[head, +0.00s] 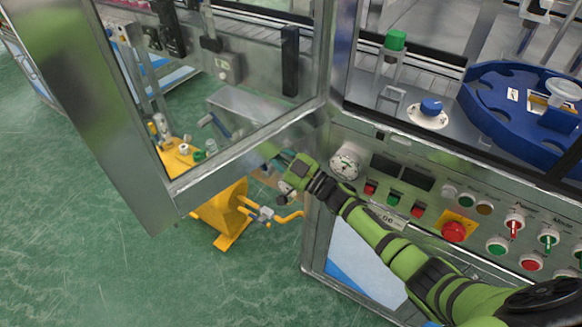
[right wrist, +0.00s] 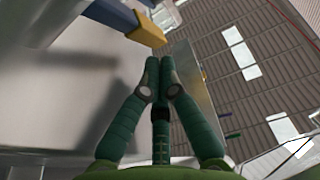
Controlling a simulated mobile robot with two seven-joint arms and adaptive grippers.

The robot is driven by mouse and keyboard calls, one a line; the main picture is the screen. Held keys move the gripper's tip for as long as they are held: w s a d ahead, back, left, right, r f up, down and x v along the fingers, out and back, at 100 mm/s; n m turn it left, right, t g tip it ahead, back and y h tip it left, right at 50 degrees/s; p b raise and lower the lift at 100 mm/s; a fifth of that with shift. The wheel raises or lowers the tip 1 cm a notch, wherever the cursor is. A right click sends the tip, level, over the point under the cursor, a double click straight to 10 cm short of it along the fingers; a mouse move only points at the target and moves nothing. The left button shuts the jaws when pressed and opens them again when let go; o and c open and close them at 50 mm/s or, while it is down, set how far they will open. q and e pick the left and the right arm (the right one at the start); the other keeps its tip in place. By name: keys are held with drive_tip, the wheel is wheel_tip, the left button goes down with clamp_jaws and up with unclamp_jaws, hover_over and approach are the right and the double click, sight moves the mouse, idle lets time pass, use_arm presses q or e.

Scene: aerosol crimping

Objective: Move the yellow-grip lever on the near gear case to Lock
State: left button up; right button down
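My right gripper (head: 272,160) reaches in from the right in the head view, beside the open glass door and above a yellow crank unit. In the right wrist view its two teal fingers (right wrist: 159,62) are together with nothing visible between them. A yellow block (right wrist: 146,31) on a blue bar (right wrist: 112,14) shows just beyond the fingertips; it looks like the lever's yellow grip, apart from the fingers in the picture. I cannot tell whether they touch. The gear case and any Lock marking cannot be made out clearly. My left gripper is not in view.
The open glass door (head: 150,195) stands left of my right gripper. The yellow crank unit (head: 222,212) is below it. The control panel (head: 400,225) with several buttons and a gauge (head: 345,165) lies close along my right arm. Green floor (head: 90,270) is clear at lower left.

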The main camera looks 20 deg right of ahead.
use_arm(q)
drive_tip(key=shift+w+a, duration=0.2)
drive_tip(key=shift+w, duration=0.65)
use_arm(e)
drive_tip(key=v, duration=0.8)
drive_tip(key=shift+w, duration=0.1)
